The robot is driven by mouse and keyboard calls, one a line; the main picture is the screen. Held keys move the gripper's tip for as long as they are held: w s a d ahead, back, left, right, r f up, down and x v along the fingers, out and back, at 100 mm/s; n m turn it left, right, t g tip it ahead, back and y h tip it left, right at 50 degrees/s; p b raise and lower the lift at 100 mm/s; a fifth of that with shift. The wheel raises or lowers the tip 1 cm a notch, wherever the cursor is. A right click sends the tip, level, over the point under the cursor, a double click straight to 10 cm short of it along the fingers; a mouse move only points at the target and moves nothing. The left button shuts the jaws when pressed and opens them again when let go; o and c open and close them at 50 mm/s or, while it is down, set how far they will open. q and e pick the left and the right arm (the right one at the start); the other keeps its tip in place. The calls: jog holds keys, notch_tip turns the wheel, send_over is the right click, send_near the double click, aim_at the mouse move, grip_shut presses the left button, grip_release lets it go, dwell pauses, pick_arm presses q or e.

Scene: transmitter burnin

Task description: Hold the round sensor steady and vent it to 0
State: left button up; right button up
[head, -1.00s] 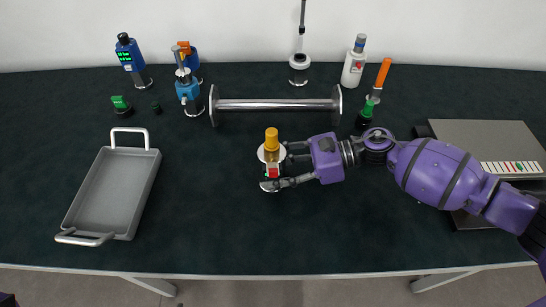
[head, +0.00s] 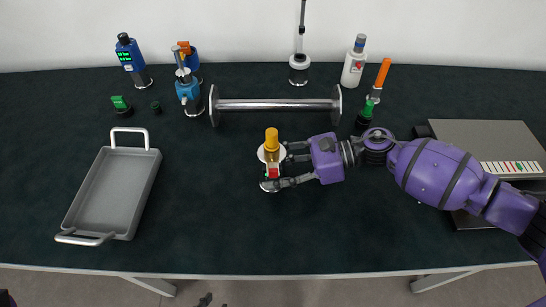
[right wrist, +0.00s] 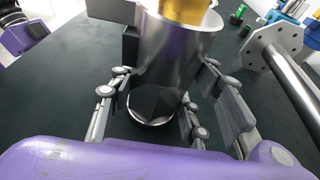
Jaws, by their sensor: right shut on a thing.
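The round sensor (head: 271,156) stands upright near the middle of the table, with a yellow knob (head: 271,139) on top and a small red-and-white display on its front. My right gripper (head: 271,170) is shut around its body from the right. In the right wrist view the fingers (right wrist: 155,105) flank the sensor's grey metal body (right wrist: 172,60), and its yellow top is cut off by the frame. The display is too small to read. A dark tip of my left gripper (head: 204,300) shows at the bottom edge; its jaws cannot be made out.
A grey tray (head: 72,220) with two handles lies at left. A metal bar with end flanges (head: 275,105) lies behind the sensor. Blue instruments (head: 131,60), a white bottle-like device (head: 354,62) and an orange-handled tool (head: 381,78) stand behind. The front middle is clear.

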pick_arm(q)
jog(key=d+r+g+h, duration=0.1)
jog(key=d+r+h, duration=0.15)
jog(key=d, duration=0.55)
jog(key=s+d+r+m+g+h, duration=0.3)
jog(key=s+d+r+g+h, duration=0.4)
jog(key=d, duration=0.5)
jog(key=w+d+r+m+g, duration=0.1)
jog(key=w+d+r+m, duration=0.1)
jog(key=w+d+r, duration=0.6)
notch_tip(320, 180, up, 22)
jog(key=m+t+y, duration=0.1)
jog(key=m+y, duration=1.1)
send_over(273, 170)
jog(key=shift+d+f, duration=0.2)
jog(key=shift+d, duration=0.1)
jog(key=shift+a, duration=0.25)
jog(key=shift+a+f, duration=0.1)
jog(key=shift+f, duration=3.35)
